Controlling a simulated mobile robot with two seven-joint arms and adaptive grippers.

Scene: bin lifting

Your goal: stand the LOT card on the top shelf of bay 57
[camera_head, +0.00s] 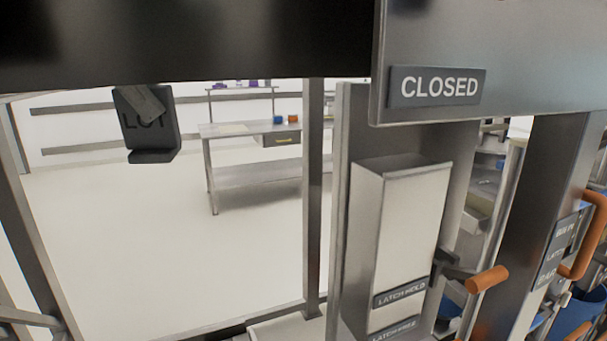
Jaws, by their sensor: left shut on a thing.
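The LOT card (165,103) is a dark grey plate with a short foot at its bottom, at the upper left, nearly upright and tilted a little. My left gripper (143,104) is shut on it. A grey finger lies across the front of the card and covers part of the lettering. The rest of the gripper is hidden behind the dark panel above. No bay number 57 can be read, and I cannot tell which surface is its top shelf. My right gripper is not in view.
A wide black panel (180,40) spans the top left, just above the card. A CLOSED sign (437,87) hangs on a grey panel at right. A latch box (405,225) and orange handles (487,279) stand below. A workbench (235,129) is far behind; floor at left is clear.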

